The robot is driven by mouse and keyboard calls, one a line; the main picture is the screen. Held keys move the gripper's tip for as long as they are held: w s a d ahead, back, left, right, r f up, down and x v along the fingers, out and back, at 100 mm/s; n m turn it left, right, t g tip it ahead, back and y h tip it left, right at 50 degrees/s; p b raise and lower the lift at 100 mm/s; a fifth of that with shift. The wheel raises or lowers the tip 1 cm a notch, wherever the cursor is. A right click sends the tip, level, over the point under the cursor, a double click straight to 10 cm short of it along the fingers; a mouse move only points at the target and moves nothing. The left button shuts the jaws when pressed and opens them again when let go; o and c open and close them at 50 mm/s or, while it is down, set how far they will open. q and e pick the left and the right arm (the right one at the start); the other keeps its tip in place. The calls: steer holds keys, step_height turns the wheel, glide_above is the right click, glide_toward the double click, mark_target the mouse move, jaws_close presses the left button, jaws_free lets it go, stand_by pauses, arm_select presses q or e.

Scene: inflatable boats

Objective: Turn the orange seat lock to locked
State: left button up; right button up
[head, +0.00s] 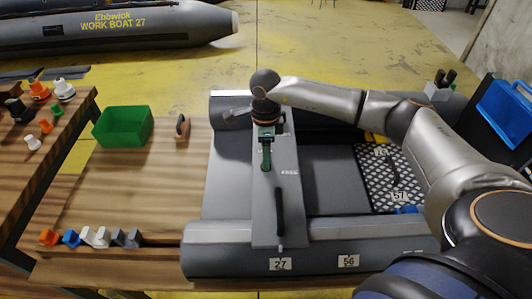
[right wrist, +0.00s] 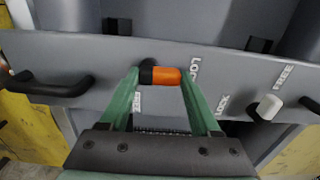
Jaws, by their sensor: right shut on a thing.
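The orange seat lock (right wrist: 168,75) sits on the grey seat board (right wrist: 225,75) in the right wrist view. Its short handle has a black base and lies nearly level, its orange end pointing right. Lettering that seems to read LOCK is beside that end; smaller lettering, hard to read, lies below left. My right gripper (head: 266,162) is over the far part of the seat board (head: 264,205) in the head view, its green fingers pointing down. The fingers are shut on the orange lock, one at each end. The arm hides the lock in the head view. My left gripper is out of view.
A white lock (right wrist: 269,107) marked LOCK and FREE is at right in the wrist view, near a black grab handle (right wrist: 50,84)'s opposite end. A green bin (head: 122,127) stands left on the table. Small coloured parts (head: 47,237) line its near left edge.

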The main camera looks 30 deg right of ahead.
steer(key=o, duration=1.4)
step_height(320, 180, up, 13)
steer(key=shift+f, duration=0.2)
